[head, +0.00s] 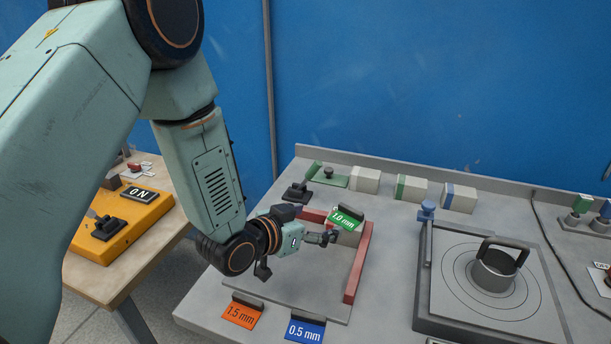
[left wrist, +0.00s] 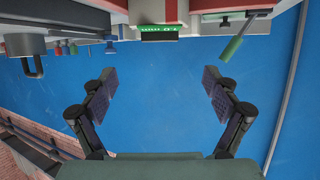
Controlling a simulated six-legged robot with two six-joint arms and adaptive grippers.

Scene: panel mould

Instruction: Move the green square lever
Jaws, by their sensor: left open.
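A green square-sided lever handle (head: 312,170) leans up and to the right from a black base (head: 297,192) at the back left of the grey panel table. In the left wrist view, where the table hangs at the top, the green handle (left wrist: 232,48) points down at the upper right. My left gripper (head: 331,236) is over the table near the green 1.0 mm sign (head: 345,218), in front of the lever and apart from it. In the wrist view its two fingers are spread with nothing between them. My right gripper is not in view.
Red bars (head: 357,265) edge the mould area. Orange (head: 241,312) and blue (head: 306,331) signs stand at the front. White blocks (head: 411,188) line the back. A ring-handled pot (head: 493,270) is right. A yellow ON box (head: 122,222) sits on the left table.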

